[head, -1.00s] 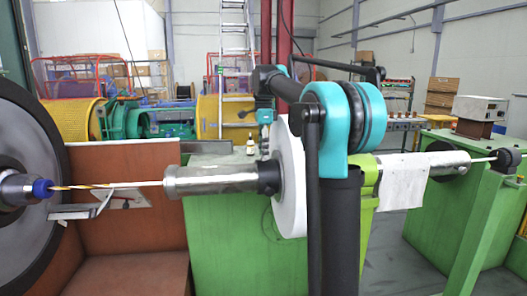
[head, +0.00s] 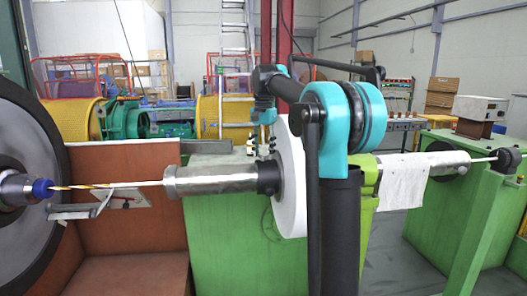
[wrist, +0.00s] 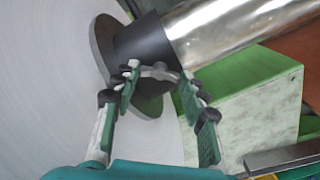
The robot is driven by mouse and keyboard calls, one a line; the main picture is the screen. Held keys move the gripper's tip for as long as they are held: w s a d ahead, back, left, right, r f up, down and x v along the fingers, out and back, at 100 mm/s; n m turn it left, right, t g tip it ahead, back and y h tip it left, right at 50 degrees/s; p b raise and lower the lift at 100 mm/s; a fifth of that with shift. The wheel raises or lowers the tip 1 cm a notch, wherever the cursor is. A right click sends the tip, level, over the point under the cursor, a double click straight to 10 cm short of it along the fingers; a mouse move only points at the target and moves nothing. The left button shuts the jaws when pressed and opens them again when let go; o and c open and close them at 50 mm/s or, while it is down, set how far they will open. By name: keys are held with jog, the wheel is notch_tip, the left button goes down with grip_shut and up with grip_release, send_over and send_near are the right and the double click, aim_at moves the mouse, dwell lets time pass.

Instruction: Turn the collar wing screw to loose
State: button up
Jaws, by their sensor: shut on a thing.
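The black collar (wrist: 138,52) sits on the bright metal tube, against the white disc; it also shows in the head view (head: 269,177). The collar wing screw (wrist: 158,72) appears as a small grey curved piece at the collar, between my fingertips. My gripper (wrist: 160,78) has one finger on each side of it and is shut on it. In the head view my gripper (head: 265,152) points down just above the collar. The screw cannot be made out there, and its exact turn angle is unclear.
The large white disc (head: 290,180) stands close beside the collar, behind my arm. The metal tube (head: 213,180) runs left towards a thin twisted strand (head: 110,185). A green machine body (head: 225,225) lies below.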

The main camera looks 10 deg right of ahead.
jog(key=n, duration=1.1)
jog(key=shift+n, duration=0.4)
dwell(0.3)
jog(key=o, duration=1.2)
jog(key=shift+c, duration=0.2)
jog(key=shift+r, duration=0.1)
notch_tip(320, 180, up, 12)
